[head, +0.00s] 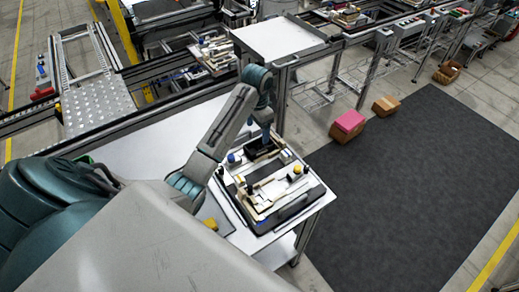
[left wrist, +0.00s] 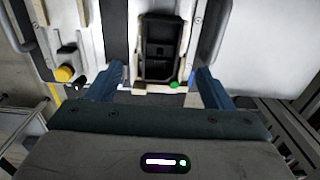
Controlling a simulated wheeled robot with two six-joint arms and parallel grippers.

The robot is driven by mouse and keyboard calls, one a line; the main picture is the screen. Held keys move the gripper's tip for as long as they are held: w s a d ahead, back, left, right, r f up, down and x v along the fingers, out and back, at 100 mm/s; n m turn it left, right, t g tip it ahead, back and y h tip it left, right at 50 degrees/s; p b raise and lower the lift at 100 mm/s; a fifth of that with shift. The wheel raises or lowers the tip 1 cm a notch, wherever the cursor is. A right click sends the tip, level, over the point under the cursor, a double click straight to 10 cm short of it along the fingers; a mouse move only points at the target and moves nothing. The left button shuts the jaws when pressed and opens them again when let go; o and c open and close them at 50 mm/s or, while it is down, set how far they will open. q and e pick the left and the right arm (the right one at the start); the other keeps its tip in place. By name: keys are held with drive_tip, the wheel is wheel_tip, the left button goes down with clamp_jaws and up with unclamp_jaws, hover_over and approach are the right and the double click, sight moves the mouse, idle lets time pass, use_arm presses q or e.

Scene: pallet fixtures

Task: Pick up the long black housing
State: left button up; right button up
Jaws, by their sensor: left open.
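The long black housing (left wrist: 160,48) sits in a light-coloured fixture on the pallet, upright in the left wrist view with its hollow compartments facing me. In the head view it shows as a dark piece (head: 256,150) at the far side of the pallet (head: 286,213), partly hidden by my left gripper (head: 264,138). In the left wrist view my left gripper (left wrist: 157,88) is open, with one blue finger on each side of the housing's near end. Nothing is between the fingertips that I can see held. My right gripper is not in view.
A yellow knob (left wrist: 64,74) stands left of the housing in the left wrist view. The pallet rests on a white table (head: 150,140) with clear surface to its left. A pink-topped box (head: 348,124) lies on the floor beyond, by a dark mat (head: 410,190).

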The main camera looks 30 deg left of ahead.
sight(259, 143)
use_arm(q)
drive_tip(key=f, duration=0.3)
drive_tip(key=shift+w+a+f, duration=0.15)
drive_tip(key=shift+w, duration=0.15)
drive_tip(key=f+p, duration=0.3)
drive_tip(key=f, duration=0.1)
drive_tip(key=shift+d, duration=0.3)
drive_tip(key=shift+w+a+f, duration=0.1)
drive_tip(key=shift+w+f, duration=0.1)
drive_tip(key=shift+f, duration=0.5)
drive_tip(key=shift+r, duration=0.1)
drive_tip(key=c, duration=1.1)
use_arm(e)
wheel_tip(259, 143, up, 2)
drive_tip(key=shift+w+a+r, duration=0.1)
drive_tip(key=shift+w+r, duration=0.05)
use_arm(q)
drive_tip(key=shift+c, duration=0.2)
